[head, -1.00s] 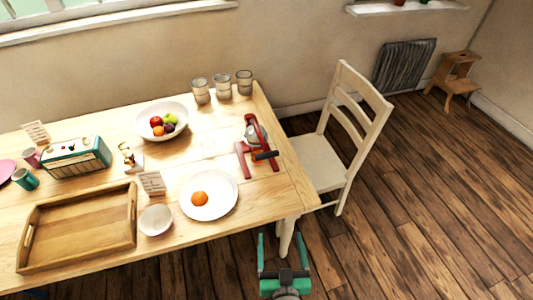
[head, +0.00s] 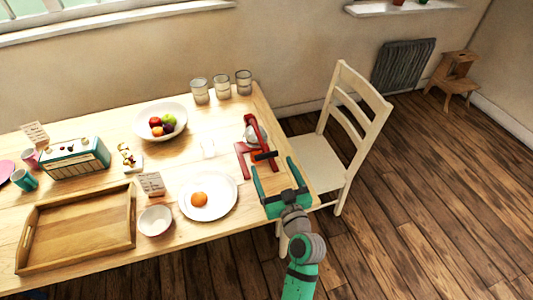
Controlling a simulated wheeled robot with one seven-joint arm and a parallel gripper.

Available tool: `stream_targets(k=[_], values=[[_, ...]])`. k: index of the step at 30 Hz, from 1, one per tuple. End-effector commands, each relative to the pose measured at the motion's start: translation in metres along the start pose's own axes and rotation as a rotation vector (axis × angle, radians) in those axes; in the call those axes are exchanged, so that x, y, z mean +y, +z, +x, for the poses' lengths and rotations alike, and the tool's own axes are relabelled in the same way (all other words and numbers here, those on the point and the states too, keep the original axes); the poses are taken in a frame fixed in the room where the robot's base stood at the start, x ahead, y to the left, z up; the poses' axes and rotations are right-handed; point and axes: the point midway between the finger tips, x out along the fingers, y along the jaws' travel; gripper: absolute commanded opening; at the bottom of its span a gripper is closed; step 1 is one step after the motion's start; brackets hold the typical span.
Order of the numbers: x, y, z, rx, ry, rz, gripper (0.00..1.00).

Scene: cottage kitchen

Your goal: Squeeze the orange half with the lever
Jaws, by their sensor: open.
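The orange half (head: 199,199) lies on a white plate (head: 222,211) near the table's front edge. The red lever press (head: 243,158) stands on the table's right side, with a dark handle (head: 265,155) pointing right and a pale metallic part (head: 250,134) at its back. My gripper (head: 272,175) is open and empty over the right end of the table. Its fingers point toward the press, just in front of the handle. I cannot tell whether a finger touches it.
A white bowl (head: 155,220) and a wooden tray (head: 35,225) are left of the plate. A fruit bowl (head: 145,122) and several glasses (head: 222,88) stand behind. A white chair (head: 325,151) is close at the table's right end.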

Motion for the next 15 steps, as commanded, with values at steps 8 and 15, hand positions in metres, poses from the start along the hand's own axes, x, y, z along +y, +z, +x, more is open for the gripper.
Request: stream_targets(k=[8, 15], values=[[0.000, -0.001, 0.048, 0.000, -0.001, 0.000, 0.81], [-0.001, 0.000, 0.068, -0.001, 0.000, 0.001, 0.81]])
